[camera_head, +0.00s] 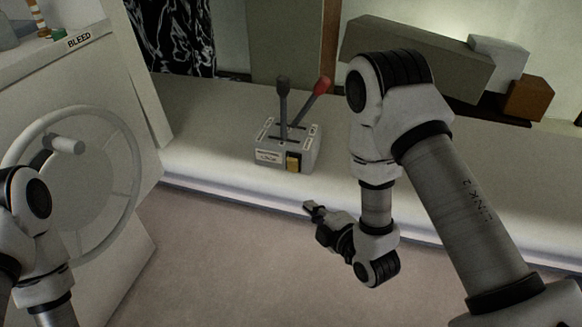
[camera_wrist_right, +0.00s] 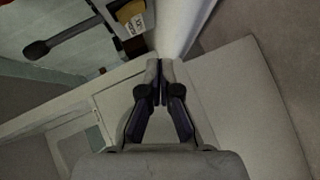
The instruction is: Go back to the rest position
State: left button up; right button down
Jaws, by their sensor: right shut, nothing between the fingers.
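My right gripper (camera_head: 312,208) is in front of the bench edge, below and a little right of the lever box. It is shut and empty. In the right wrist view its two fingers (camera_wrist_right: 159,68) meet at the tips. My left arm comes in at the left edge of the head view, but its gripper is out of the picture.
A grey lever box (camera_head: 288,147) with a black-knobbed lever, a red-knobbed lever (camera_head: 322,84) and a yellow switch (camera_head: 293,162) stands on the bench (camera_head: 210,125). A white handwheel (camera_head: 128,150) is on the left cabinet. Boxes (camera_head: 420,55) sit at back right. Floor (camera_head: 215,265) is clear.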

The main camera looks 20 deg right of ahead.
jog(key=s+d+f+m+g+h+p, duration=0.1)
jog(key=s+f+m+g+p, duration=0.1)
jog(key=s+f+m+g, duration=0.2)
jog(key=s+d+f+m+g+h+p, duration=0.1)
jog(key=s+d+f+m+g+p, duration=0.1)
jog(key=s+m, duration=0.6)
jog(key=s+d+f+m+g+h+p, duration=0.1)
jog(key=s+f+m+g+p, duration=0.2)
jog(key=s, duration=1.1)
notch_tip(320, 180, down, 3)
jog(key=m+g, duration=0.3)
jog(key=g, duration=0.2)
jog(key=shift+d+p, duration=0.35)
jog(key=shift+d, duration=0.05)
